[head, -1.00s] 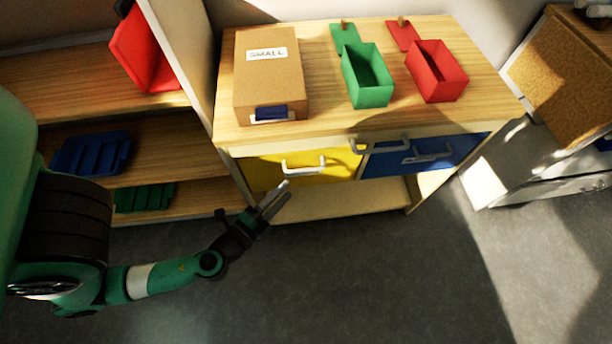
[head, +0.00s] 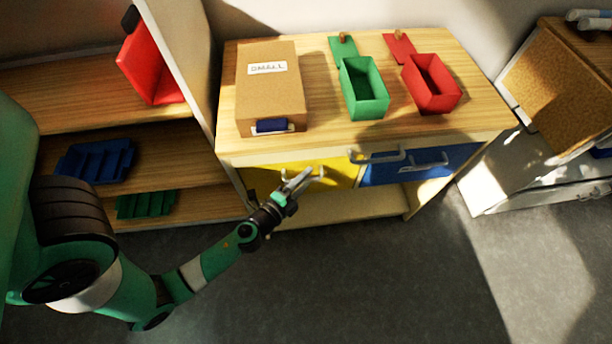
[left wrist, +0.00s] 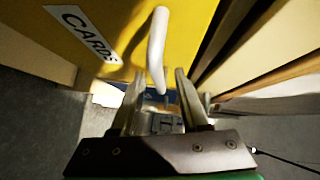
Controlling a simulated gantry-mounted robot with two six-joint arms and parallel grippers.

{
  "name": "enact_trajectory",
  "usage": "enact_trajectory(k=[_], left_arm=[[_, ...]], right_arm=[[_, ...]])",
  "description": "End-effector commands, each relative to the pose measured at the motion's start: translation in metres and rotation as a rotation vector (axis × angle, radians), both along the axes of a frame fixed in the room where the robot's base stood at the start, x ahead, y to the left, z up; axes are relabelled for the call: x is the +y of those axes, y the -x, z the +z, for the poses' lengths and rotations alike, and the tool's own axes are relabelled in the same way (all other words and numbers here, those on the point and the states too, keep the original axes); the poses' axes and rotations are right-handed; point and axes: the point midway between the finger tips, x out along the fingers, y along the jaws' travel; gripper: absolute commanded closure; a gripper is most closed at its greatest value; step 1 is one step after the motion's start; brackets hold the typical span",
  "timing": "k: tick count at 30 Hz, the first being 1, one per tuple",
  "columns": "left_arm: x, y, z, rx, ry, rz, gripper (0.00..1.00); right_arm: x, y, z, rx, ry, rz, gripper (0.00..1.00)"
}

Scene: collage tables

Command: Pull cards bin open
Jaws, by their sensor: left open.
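The cards bin is the yellow drawer front (head: 340,171) at the left under the wooden tabletop, and it looks shut. In the left wrist view its yellow face (left wrist: 185,20) carries a white CARDS label (left wrist: 82,30) and a pale bar handle (left wrist: 157,50). In the head view the handle (head: 318,174) is partly hidden by my left gripper (head: 299,180). That gripper is open at the handle. In the left wrist view, the handle's near end shows between the fingertips (left wrist: 158,82); I cannot tell whether they touch it. My right gripper is not in view.
A blue drawer (head: 420,167) sits to the right, and a grey handle (head: 378,157) is just above the boundary. A cardboard box (head: 270,92), a green bin (head: 364,88) and a red bin (head: 432,84) stand on top. A shelf (head: 190,150) is left. The floor in front is clear.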

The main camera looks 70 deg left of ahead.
Motion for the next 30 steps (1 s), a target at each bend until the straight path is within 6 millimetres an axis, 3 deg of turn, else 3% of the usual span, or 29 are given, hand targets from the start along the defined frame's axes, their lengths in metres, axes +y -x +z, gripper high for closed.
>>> enact_trajectory(k=[9,17,30], left_arm=[[0.0023,-0.0036,-0.0011,0.001,0.001,0.0,0.55],[0.0022,-0.0035,-0.0011,0.001,0.001,0.0,1.0],[0.0021,-0.0034,-0.001,0.001,0.001,0.0,1.0]], right_arm=[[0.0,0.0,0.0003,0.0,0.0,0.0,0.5],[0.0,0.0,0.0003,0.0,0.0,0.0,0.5],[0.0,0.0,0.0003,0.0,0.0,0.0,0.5]])
